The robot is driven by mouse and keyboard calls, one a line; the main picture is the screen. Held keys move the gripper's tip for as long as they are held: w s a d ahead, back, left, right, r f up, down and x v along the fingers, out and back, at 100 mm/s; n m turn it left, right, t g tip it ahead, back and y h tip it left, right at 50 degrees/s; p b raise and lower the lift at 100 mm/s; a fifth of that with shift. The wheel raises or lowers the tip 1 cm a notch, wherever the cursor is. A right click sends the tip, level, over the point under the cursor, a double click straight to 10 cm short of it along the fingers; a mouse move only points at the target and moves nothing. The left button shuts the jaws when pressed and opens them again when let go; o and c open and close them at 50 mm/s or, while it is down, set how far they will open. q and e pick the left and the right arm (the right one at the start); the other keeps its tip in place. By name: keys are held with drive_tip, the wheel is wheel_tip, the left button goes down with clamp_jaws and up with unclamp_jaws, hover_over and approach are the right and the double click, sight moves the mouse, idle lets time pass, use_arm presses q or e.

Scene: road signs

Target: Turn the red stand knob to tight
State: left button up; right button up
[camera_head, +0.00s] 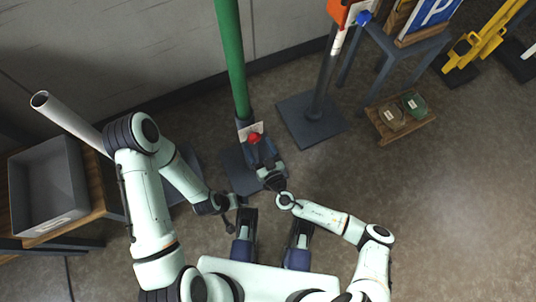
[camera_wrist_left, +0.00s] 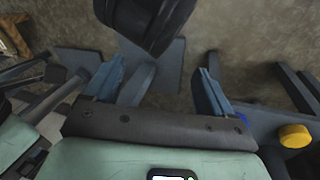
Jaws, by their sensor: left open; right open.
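The red stand knob (camera_head: 254,138) shows in the head view near the foot of the green pole (camera_head: 232,55), beside a small white label (camera_head: 246,131). My right gripper (camera_head: 263,147) is open at the knob, with its blue fingers pointing up the picture. The fingers look close to the knob, but I cannot tell whether they touch it. My left gripper (camera_head: 236,203) is lower down, away from the knob. In the left wrist view its two blue fingers (camera_wrist_left: 160,72) are spread with nothing held between them.
A dark post on a square base (camera_head: 311,120) carries an orange part right of the green pole. A wooden tray (camera_head: 399,120) stands farther right. A grey bin (camera_head: 48,185) and a white pole (camera_head: 65,118) are at left. The floor at lower right is clear.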

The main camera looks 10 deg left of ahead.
use_arm(q)
drive_tip(key=shift+s+d+r+g+p, duration=0.2)
drive_tip(key=shift+s+d+r, duration=0.1)
drive_tip(key=shift+s, duration=0.15)
drive_tip(key=shift+s+d+r+g+p, duration=0.1)
drive_tip(key=shift+s+d+r+p, duration=0.15)
drive_tip(key=shift+s, duration=0.2)
use_arm(e)
drive_tip(key=v, duration=0.9)
use_arm(q)
drive_tip(key=shift+a, duration=0.1)
use_arm(e)
drive_tip(key=shift+d, duration=0.1)
